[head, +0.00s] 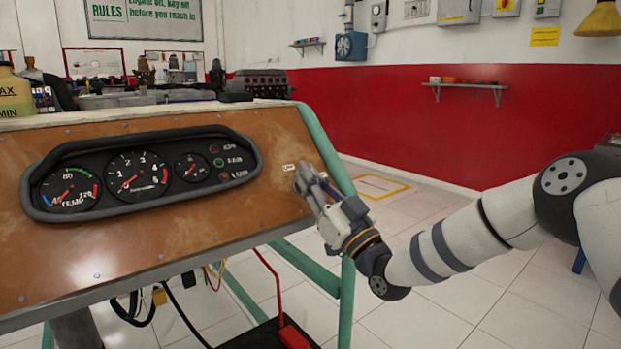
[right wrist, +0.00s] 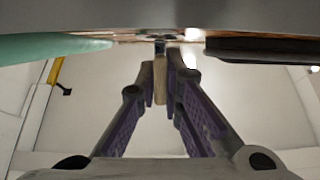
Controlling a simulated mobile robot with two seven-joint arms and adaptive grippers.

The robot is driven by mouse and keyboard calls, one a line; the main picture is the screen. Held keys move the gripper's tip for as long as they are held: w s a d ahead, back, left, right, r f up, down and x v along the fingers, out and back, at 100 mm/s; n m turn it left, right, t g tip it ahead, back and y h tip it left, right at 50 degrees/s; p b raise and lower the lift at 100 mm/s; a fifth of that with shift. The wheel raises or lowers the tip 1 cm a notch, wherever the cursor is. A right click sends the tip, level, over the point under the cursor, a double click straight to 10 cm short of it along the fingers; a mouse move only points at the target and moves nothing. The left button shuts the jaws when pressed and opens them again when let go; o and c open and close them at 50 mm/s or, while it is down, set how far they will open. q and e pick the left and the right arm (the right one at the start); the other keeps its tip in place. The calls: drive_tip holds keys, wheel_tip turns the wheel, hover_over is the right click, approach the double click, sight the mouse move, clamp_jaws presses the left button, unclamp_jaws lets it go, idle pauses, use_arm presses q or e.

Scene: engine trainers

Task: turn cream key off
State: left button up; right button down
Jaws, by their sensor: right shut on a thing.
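The cream key (right wrist: 161,88) shows in the right wrist view as a small pale piece between the fingertips of my right gripper (right wrist: 163,78). The fingers are shut on it, close to the panel. In the head view my right gripper (head: 303,178) reaches the right end of the brown panel (head: 230,218), just below a small white label (head: 289,167). The gripper hides the key and its switch there, so the key's turn position cannot be read. My left gripper is not in view.
A gauge cluster (head: 255,165) with dials and small lamps is set into the panel, left of the gripper. A green frame post (head: 320,148) stands close behind the gripper. A red cable (head: 268,268) hangs below the panel. Tiled floor (head: 450,310) lies open to the right.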

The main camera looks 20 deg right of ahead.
drive_tip(key=c, duration=1.7)
unclamp_jaws()
drive_tip(key=v, duration=1.2)
